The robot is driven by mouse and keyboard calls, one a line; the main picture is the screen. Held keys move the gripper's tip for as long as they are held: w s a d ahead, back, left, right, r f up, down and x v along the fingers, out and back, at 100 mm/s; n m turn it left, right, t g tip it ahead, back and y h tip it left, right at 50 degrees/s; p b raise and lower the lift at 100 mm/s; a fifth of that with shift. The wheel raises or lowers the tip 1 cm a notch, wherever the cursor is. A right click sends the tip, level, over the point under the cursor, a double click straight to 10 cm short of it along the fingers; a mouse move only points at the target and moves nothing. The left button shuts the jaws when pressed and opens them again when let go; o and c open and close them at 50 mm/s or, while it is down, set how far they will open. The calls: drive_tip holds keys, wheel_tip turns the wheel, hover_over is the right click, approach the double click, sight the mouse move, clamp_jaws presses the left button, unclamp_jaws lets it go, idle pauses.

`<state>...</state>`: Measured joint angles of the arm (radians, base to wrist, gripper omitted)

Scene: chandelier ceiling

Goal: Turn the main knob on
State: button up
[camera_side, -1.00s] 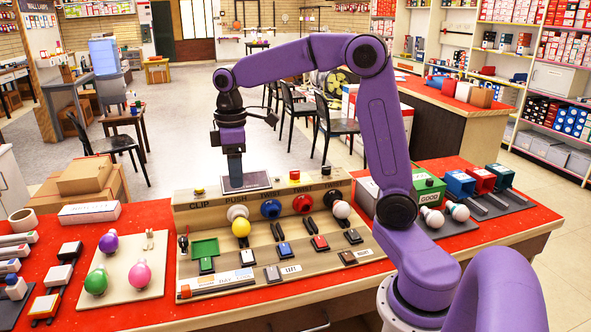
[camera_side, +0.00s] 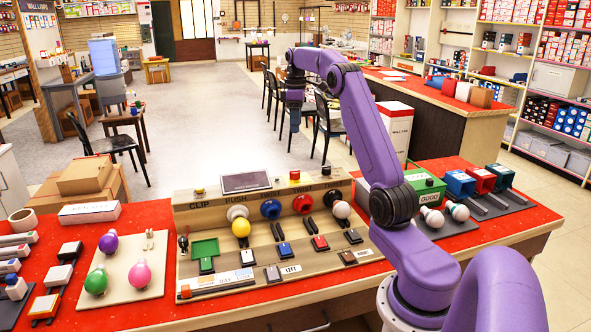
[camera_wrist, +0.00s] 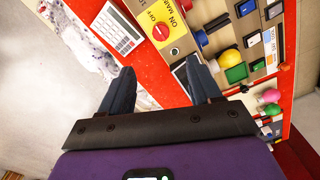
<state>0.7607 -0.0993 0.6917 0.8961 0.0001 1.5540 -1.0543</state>
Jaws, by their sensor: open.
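The main knob (camera_wrist: 160,31) is a red round knob on a yellow plate in the wrist view. The plate bears "OFF" beside the knob and "ON" and "MAIN" further up; the knob's exact setting is too small to tell. In the side view a small red-and-yellow piece (camera_side: 294,176) on top of the panel (camera_side: 185,198) appears to be this knob. My gripper (camera_wrist: 160,64) is open and empty, its two fingers apart, with the knob beyond them. In the side view my gripper (camera_side: 294,120) hangs in the air behind and above the panel, touching nothing.
A dark screen (camera_side: 246,181) lies on the panel's top, left of the knob. Coloured knobs, bulbs and switches cover the panel's front. A white keypad (camera_wrist: 117,27) lies on the red table (camera_wrist: 147,75). A green box (camera_side: 428,188) stands right of the panel.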

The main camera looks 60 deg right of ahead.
sight(296, 171)
wheel_tip(296, 171, down, 17)
drive_tip(key=shift+r, duration=0.1)
idle(0.4)
drive_tip(key=c, duration=1)
